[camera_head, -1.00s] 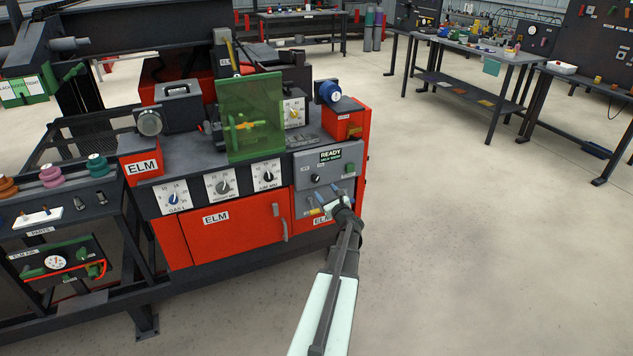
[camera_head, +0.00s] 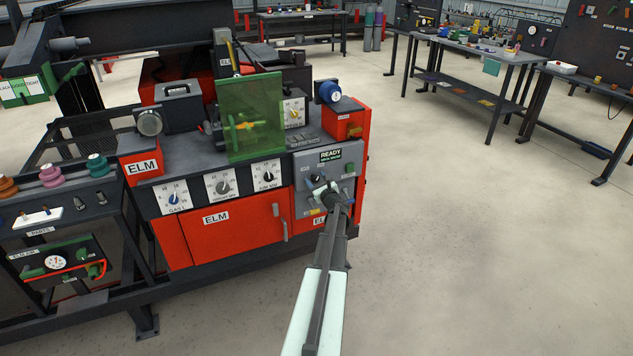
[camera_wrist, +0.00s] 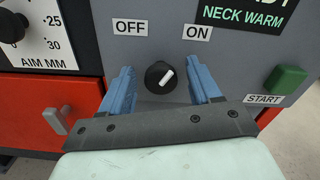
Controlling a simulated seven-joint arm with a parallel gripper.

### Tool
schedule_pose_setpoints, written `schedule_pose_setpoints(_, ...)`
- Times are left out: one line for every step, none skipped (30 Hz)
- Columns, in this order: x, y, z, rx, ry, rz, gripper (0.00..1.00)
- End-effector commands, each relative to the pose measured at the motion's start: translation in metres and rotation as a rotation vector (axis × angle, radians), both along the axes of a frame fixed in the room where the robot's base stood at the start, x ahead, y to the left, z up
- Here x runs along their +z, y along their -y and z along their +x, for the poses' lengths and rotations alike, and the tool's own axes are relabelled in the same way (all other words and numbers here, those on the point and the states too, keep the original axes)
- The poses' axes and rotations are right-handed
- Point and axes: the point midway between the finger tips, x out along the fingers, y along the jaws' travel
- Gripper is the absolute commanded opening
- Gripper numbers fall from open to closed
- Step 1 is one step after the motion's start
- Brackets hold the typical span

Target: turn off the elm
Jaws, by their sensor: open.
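The elm (camera_head: 215,217) is a red and dark grey machine with ELM labels. On its right control panel (camera_wrist: 227,50) is a black round knob (camera_wrist: 160,77) with a white pointer mark. The mark points up and right, toward the ON label (camera_wrist: 197,32); the OFF label (camera_wrist: 130,27) is at upper left. My gripper (camera_wrist: 161,82) is open, its two blue fingers on either side of the knob with gaps to it.
A green START button (camera_wrist: 286,79) is right of the knob. Above is a display (camera_head: 331,155) reading READY and NECK WARM. A dial marked AIM MM (camera_head: 266,177) is to the left. The floor to the right is clear.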

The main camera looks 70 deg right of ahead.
Motion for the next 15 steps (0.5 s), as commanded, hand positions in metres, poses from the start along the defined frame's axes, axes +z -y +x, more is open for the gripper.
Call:
schedule_pose_setpoints(0.0, 0.0, -0.0001, 0.0, 0.0, 0.0, 0.63)
schedule_pose_setpoints(0.0, -0.0001, -0.0002, 0.0, 0.0, 0.0, 0.61)
schedule_pose_setpoints(0.0, -0.0001, -0.0002, 0.0, 0.0, 0.0, 0.57)
schedule_pose_setpoints(0.0, -0.0001, -0.0002, 0.0, 0.0, 0.0, 0.54)
schedule_pose_setpoints(0.0, -0.0001, -0.0002, 0.0, 0.0, 0.0, 0.51)
schedule_pose_setpoints(0.0, -0.0001, -0.0002, 0.0, 0.0, 0.0, 0.47)
schedule_pose_setpoints(0.0001, -0.0002, -0.0003, 0.0, 0.0, 0.0, 0.44)
schedule_pose_setpoints(0.0001, -0.0002, -0.0003, 0.0, 0.0, 0.0, 0.41)
schedule_pose_setpoints(0.0, -0.0001, -0.0003, 0.0, 0.0, 0.0, 0.38)
schedule_pose_setpoints(0.0, -0.0001, -0.0003, 0.0, 0.0, 0.0, 0.35)
schedule_pose_setpoints(0.0, -0.0001, -0.0003, 0.0, 0.0, 0.0, 0.32)
schedule_pose_setpoints(0.0, -0.0001, -0.0003, 0.0, 0.0, 0.0, 0.28)
schedule_pose_setpoints(0.0, -0.0001, -0.0003, 0.0, 0.0, 0.0, 0.25)
schedule_pose_setpoints(0.0, -0.0001, -0.0003, 0.0, 0.0, 0.0, 0.22)
schedule_pose_setpoints(0.0, -0.0001, -0.0003, 0.0, 0.0, 0.0, 0.18)
